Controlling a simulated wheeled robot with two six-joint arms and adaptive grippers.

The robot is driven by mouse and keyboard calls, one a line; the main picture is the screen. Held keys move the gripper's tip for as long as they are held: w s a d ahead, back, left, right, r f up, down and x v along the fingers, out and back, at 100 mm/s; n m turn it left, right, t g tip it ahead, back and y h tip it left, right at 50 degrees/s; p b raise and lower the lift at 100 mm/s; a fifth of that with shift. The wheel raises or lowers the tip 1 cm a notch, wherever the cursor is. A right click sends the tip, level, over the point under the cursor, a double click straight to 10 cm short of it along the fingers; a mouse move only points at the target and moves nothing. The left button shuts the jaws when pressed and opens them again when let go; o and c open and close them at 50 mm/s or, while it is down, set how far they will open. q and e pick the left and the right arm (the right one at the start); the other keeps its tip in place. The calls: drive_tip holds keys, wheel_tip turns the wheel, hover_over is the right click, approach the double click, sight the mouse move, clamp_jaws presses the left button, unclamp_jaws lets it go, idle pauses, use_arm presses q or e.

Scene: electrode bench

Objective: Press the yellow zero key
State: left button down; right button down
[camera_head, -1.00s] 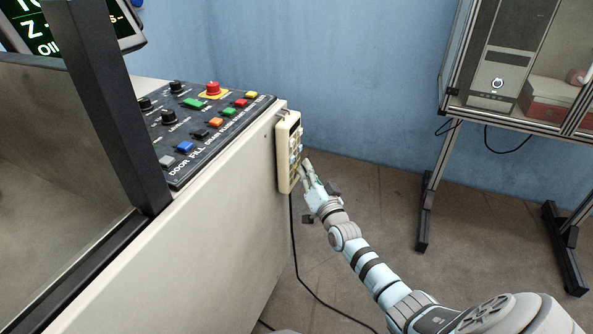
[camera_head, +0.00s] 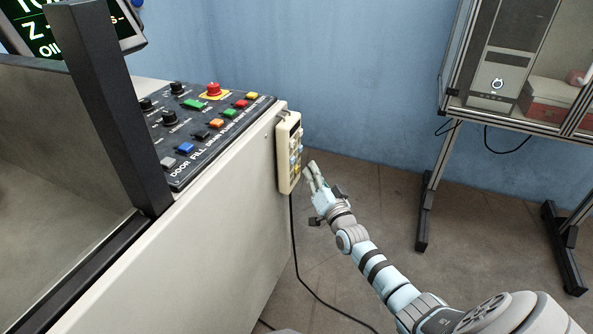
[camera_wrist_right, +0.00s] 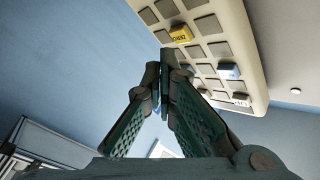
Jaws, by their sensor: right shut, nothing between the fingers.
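The yellow key (camera_wrist_right: 181,33) with dark lettering sits among grey keys on a cream keypad (camera_wrist_right: 246,50) in the right wrist view. In the head view the keypad (camera_head: 284,155) hangs upright on the side of the machine, its small keys hard to read. My right gripper (camera_head: 309,168) is shut and empty, just right of the keypad's lower part, with a small visible gap. In the wrist view its closed fingertips (camera_wrist_right: 167,58) appear just below and left of the yellow key; whether they touch the keypad is not clear there. My left gripper is not in view.
The machine's sloped panel (camera_head: 195,152) carries coloured buttons, black knobs and a red mushroom button (camera_head: 213,88). A black cable (camera_head: 296,250) hangs below the keypad to the floor. A framed stand (camera_head: 430,185) is at right. Floor between is open.

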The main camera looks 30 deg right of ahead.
drive_tip(key=s+d, duration=0.1)
drive_tip(key=s, duration=0.1)
drive_tip(key=s+d+p, duration=0.1)
drive_tip(key=s, duration=0.1)
drive_tip(key=shift+d, duration=0.4)
idle(0.4)
